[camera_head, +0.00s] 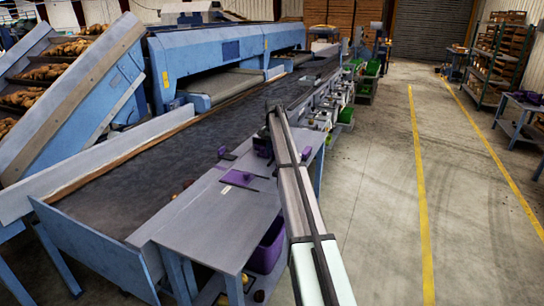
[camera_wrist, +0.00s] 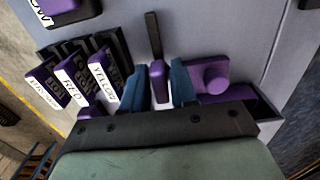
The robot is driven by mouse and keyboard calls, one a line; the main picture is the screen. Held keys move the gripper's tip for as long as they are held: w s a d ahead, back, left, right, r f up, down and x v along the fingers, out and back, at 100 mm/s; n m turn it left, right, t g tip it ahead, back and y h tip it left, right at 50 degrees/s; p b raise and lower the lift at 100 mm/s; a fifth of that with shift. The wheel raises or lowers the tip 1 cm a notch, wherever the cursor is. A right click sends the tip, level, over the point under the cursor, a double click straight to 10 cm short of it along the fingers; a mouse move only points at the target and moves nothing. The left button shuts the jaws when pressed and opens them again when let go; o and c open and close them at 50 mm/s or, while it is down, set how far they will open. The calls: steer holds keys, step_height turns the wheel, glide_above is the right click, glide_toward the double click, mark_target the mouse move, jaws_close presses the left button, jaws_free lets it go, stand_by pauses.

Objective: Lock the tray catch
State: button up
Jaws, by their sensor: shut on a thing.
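In the wrist view, my gripper (camera_wrist: 161,92) has its two blue fingers on either side of an upright purple tab (camera_wrist: 158,72) and is shut on it. The tab appears to be the catch handle; a narrow black bar (camera_wrist: 153,35) stands just beyond it. To its right is a purple block with a round knob (camera_wrist: 212,76), close to the right finger. A purple edge (camera_wrist: 262,106) shows lower right, partly covered by my gripper's dark body; I cannot tell whether it is the tray. In the head view, my arm hides the gripper and the tab.
Label blocks marked RED (camera_wrist: 72,80) and YELLOW (camera_wrist: 103,76) stand close left of the fingers. The grey bench (camera_head: 215,225) holds a flat purple item (camera_head: 240,177). A purple bin (camera_head: 268,246) sits below it. A dark conveyor (camera_head: 150,180) runs left; the right aisle is clear.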

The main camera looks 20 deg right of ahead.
steer(key=m, duration=1)
stand_by(0.5)
steer(key=o, duration=0.4)
steer(key=shift+c, duration=0.2)
steer(key=shift+r, duration=0.1)
steer(key=shift+r, duration=2.4)
